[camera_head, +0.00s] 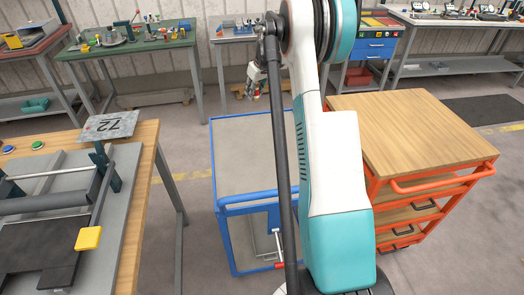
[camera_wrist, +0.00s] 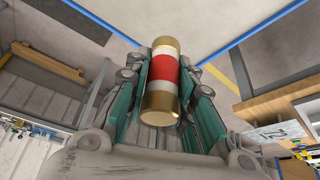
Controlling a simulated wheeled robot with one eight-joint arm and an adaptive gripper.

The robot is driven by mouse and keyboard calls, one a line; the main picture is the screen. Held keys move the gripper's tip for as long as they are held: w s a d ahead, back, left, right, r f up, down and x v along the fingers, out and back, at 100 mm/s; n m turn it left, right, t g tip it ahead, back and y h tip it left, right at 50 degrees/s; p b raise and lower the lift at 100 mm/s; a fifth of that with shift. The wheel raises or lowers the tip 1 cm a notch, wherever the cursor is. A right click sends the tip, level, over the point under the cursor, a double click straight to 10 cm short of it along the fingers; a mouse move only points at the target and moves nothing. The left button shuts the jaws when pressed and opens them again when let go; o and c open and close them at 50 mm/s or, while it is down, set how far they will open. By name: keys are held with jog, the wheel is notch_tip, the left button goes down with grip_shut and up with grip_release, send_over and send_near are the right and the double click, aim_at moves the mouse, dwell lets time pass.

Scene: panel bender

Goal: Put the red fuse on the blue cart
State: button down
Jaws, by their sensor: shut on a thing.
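The red fuse (camera_wrist: 165,72) is a cylinder with brass ends and a red band between white bands. In the wrist view my gripper (camera_wrist: 168,85) is shut on it, with a finger on each side. In the head view my gripper (camera_head: 256,82) hangs above the far end of the blue cart (camera_head: 235,160), beside my own arm. The fuse is too small there to make out clearly. The cart has a bare grey top with a blue rim, and my arm hides its right part. Its blue edge also shows beyond the fuse in the wrist view (camera_wrist: 250,42).
An orange cart with a wooden top (camera_head: 405,125) stands close on the right. A wooden bench with a machine and a sign numbered 72 (camera_head: 108,125) is on the left. A green table (camera_head: 130,45) and other workbenches line the wall. Floor is free between bench and blue cart.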

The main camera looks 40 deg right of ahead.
jog(key=f+b, duration=0.2)
jog(key=f, duration=0.4)
jog(key=f+b, duration=0.1)
jog(key=f, duration=0.6)
jog(key=f+b, duration=0.2)
jog(key=f, duration=0.5)
jog(key=shift+d+b, duration=0.3)
jog(key=shift+b, duration=0.05)
jog(key=shift+r, duration=0.1)
jog(key=c, duration=1.4)
grip_release()
jog(key=p+v, duration=0.3)
jog(key=v, duration=0.9)
